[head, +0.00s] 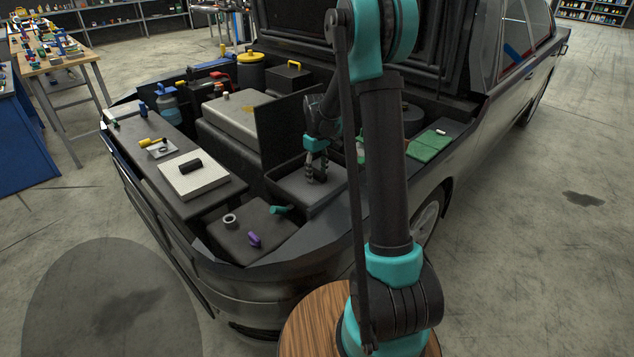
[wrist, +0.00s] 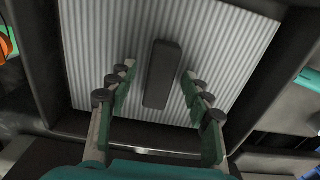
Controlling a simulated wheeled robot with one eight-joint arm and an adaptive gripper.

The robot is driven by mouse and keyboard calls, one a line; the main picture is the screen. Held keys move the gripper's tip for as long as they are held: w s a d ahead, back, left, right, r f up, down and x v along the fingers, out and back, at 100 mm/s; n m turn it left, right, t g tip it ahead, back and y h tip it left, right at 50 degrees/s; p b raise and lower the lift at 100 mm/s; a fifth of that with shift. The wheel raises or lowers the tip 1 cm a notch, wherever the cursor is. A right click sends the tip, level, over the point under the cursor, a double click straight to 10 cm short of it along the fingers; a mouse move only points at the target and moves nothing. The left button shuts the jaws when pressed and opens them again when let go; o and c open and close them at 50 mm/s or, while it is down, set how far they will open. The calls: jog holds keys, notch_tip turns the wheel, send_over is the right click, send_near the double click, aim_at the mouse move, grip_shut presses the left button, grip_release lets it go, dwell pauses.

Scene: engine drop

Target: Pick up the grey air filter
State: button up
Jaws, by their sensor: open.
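The grey air filter (wrist: 225,60) is a ribbed grey panel with a dark block-shaped handle (wrist: 163,75) on top. It lies in an open dark box (head: 312,206) in the engine bay, where its grey top (head: 297,187) shows in the head view. My gripper (head: 317,176) is open and points down into the box over the filter. In the wrist view, the fingers of my gripper (wrist: 158,88) stand on either side of the handle, with gaps on both sides. Whether the fingertips touch the filter cannot be told. In the head view, my gripper hides the handle.
The box's raised dark lid (head: 284,130) stands just left of my gripper. A pale panel with a black block (head: 191,166) lies on the left ledge. A purple part (head: 254,240), a grey ring (head: 230,220) and a teal part (head: 280,210) lie in front. Green pads (head: 430,146) lie right.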

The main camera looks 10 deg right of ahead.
jog(key=shift+f, duration=0.15)
grip_shut()
dwell(0.5)
